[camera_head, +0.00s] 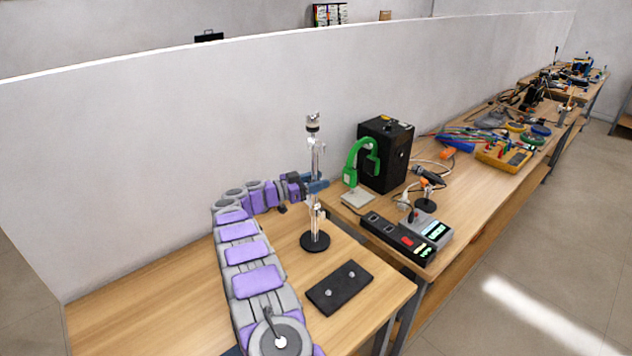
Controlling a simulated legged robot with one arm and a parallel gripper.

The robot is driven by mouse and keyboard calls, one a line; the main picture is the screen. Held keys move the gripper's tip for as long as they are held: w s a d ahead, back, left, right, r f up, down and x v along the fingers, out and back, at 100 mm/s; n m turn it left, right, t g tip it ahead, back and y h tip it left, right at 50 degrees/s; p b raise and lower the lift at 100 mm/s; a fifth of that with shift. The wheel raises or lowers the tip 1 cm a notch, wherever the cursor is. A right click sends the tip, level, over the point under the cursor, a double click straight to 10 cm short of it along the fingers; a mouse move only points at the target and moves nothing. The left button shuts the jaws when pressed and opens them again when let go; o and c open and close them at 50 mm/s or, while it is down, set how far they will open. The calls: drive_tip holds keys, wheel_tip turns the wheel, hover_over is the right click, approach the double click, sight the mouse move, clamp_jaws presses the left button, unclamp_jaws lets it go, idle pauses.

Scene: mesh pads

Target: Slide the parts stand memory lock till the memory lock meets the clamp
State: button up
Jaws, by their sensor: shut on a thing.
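The parts stand (315,241) is a chrome upright rod on a round black base, standing on the near wooden table. A small metal clamp (312,122) sits at the top of the rod. My gripper (319,186) reaches in from the left at about mid-height of the rod. Its blue fingers are shut on a small part at the rod, which I take to be the memory lock; the fingers largely hide it. Another small metal fitting (319,210) shows on the rod just below the fingers. Bare rod shows between my gripper and the top clamp.
A black plate with two knobs (340,287) lies in front of the stand. A green device (360,163), a black box (386,152) and a power strip (399,238) stand to the right. A white partition (150,170) runs behind the table. The table's left part is clear.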

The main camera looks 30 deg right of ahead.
drive_tip(key=shift+w+a, duration=0.15)
drive_tip(key=shift+a, duration=0.25)
clamp_jaws()
